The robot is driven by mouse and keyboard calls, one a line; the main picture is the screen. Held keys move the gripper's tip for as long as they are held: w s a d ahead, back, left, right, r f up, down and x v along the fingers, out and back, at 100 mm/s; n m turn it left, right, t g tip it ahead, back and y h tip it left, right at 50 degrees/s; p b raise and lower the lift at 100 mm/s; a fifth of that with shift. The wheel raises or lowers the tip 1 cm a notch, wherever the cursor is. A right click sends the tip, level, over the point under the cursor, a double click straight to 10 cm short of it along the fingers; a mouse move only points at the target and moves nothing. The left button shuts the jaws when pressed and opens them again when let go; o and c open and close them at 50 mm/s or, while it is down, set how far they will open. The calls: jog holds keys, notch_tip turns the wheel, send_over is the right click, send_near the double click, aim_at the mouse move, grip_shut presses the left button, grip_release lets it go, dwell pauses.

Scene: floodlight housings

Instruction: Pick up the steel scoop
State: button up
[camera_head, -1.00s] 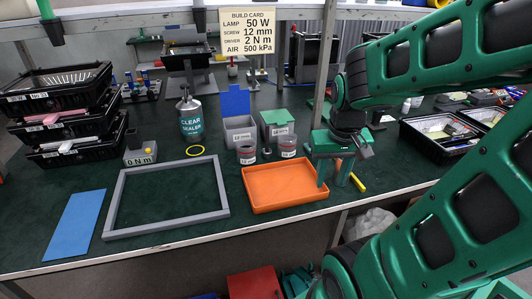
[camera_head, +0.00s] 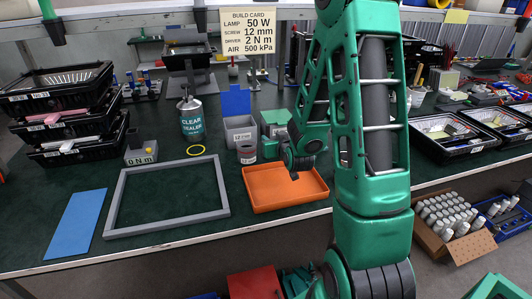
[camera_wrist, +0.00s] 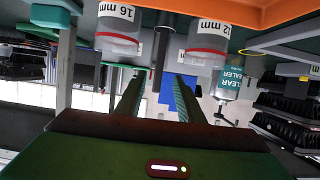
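My gripper (camera_wrist: 158,98) shows in the wrist view with its two fingers apart and nothing clasped between them. A slim dark grey bar (camera_wrist: 160,55), possibly the steel scoop's handle, shows just beyond the fingers, between the two jars; I cannot tell for sure. The wrist view is upside down. The 16 mm jar (camera_wrist: 120,28) is on its left and the 12 mm jar (camera_wrist: 208,42) on its right. In the head view my wrist is above the orange tray's back edge and hides the 16 mm jar. The fingers are hidden there, and no scoop is clear.
The orange tray (camera_head: 262,207) is at the table's front edge. The 12 mm jar (camera_head: 246,154) and a grey bin with raised blue lid (camera_head: 236,101) stand behind it. The sealer bottle (camera_head: 191,120) and grey frame (camera_head: 116,200) are left. Black trays (camera_head: 440,147) are right.

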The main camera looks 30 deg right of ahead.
jog(key=shift+w+t, duration=0.3)
jog(key=shift+w, duration=0.2)
jog(key=x, duration=1)
jog(key=shift+d, duration=0.3)
grip_shut()
